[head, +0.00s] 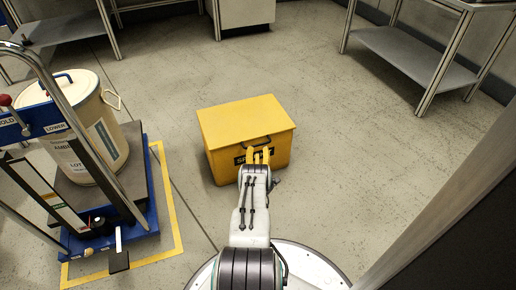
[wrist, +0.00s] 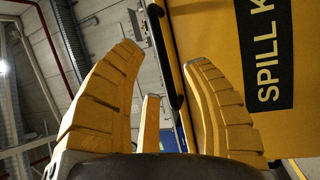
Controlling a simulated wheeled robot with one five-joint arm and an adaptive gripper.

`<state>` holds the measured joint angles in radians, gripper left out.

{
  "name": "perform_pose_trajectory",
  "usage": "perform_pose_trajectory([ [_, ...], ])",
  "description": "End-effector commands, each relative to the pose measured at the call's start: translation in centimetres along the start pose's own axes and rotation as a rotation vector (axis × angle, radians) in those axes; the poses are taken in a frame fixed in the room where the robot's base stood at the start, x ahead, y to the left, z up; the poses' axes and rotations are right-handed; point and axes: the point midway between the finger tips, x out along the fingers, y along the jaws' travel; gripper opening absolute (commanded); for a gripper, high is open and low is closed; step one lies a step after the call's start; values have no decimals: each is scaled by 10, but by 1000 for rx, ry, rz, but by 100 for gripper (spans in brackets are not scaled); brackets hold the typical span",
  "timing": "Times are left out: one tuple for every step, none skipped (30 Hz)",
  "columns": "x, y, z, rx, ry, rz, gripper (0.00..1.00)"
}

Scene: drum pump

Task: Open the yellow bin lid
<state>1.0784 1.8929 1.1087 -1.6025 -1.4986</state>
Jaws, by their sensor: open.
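The yellow bin (head: 222,162) stands on the floor in the middle of the head view, with its flat yellow lid (head: 245,118) down. A dark handle (head: 250,143) shows at the lid's front edge. My gripper (head: 258,152) is at the bin's front, by the handle, with its yellow fingers open. In the wrist view, the open fingers (wrist: 163,60) frame a dark bar, likely the handle (wrist: 164,50). The bin's front with a black "SPILL K" label (wrist: 264,50) fills the right side. I cannot tell whether the fingers touch the handle.
A blue drum lifter (head: 135,232) with a cream drum (head: 75,88) stands at the left, inside a yellow floor outline. Metal tables (head: 410,55) stand at the back and right. A grey edge (head: 440,205) runs along the near right. The floor around the bin is clear.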

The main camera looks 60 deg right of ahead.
Motion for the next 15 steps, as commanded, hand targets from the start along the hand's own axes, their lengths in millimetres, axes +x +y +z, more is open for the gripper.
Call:
perform_pose_trajectory([
  [4,-4,0,0,0,1,45],
  [6,-4,0,0,0,0,45],
  [9,-4,0,0,0,1,45],
  [11,-4,0,0,0,1,45],
  [13,-3,0,0,0,1,45],
  [16,-3,0,0,0,2,45],
  [19,-2,0,0,0,2,45],
  [22,-2,0,0,0,1,45],
  [26,-2,0,0,0,1,45],
  [28,-2,0,0,0,1,45],
  [30,-2,0,0,0,0,45],
  [33,-1,0,0,0,1,45],
  [35,-1,0,0,0,1,45],
  [36,-1,0,0,0,1,45],
  [38,-1,0,0,0,0,45],
])
